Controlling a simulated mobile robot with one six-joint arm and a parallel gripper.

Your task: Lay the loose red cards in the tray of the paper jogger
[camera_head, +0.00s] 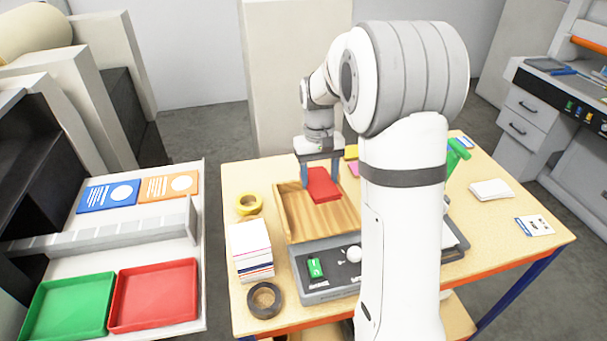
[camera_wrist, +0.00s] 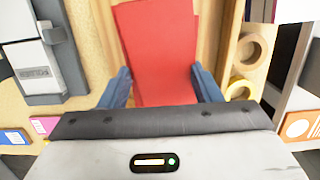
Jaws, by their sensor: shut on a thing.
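My gripper (camera_head: 320,170) is over the wooden tray of the paper jogger (camera_head: 288,213). Red cards (camera_head: 321,187) are between its two blue-grey fingers in the head view. In the wrist view the red cards (camera_wrist: 155,45) stretch away between the fingers (camera_wrist: 160,88), with a slightly offset edge showing more than one card. The gripper is shut on them. The tray's wooden wall and floor show on both sides of the cards. I cannot tell whether the cards touch the tray floor. My arm hides the right part of the jogger.
On the table are a yellow tape roll (camera_head: 249,204), a dark tape roll (camera_head: 264,300), a stack of white cards (camera_head: 250,248) and a small white pile (camera_head: 491,189). Left, a shelf holds a green tray (camera_head: 68,308) and a red tray (camera_head: 153,296).

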